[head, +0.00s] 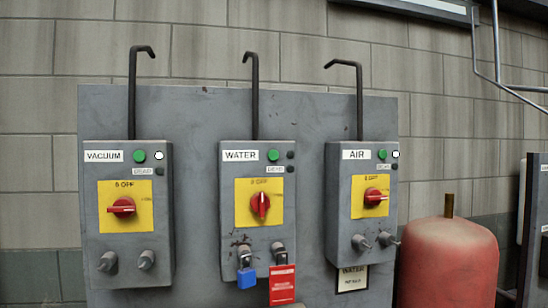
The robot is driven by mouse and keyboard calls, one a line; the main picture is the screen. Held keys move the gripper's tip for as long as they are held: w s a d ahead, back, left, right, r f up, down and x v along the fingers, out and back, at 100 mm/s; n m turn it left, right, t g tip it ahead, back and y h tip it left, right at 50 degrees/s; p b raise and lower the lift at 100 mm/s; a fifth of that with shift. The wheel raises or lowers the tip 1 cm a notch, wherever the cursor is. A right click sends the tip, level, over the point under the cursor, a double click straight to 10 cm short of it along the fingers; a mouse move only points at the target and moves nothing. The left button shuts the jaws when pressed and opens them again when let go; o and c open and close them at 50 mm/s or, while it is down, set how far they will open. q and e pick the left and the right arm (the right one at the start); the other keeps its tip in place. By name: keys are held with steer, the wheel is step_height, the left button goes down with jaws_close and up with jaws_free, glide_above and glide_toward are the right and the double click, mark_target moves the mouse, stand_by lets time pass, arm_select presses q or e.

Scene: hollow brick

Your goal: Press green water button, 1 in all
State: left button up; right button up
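The green water button (273,155) is a small round button at the top of the middle control box. The WATER label (239,156) is to its left and a small dark lamp is to its right. Below it, the water box (229,211) carries a red rotary switch (260,205) on a yellow plate, its handle upright. A blue padlock (246,277) and a red tag (282,284) hang at its bottom. Neither of my grippers is in the head view.
The VACUUM box (93,214) is on the left and the AIR box (335,205) on the right, each with its own green button and a lit white lamp. A red tank (448,262) stands at the lower right. Black bent pipes rise above the boxes.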

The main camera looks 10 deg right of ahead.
jaws_close()
stand_by(1.4)
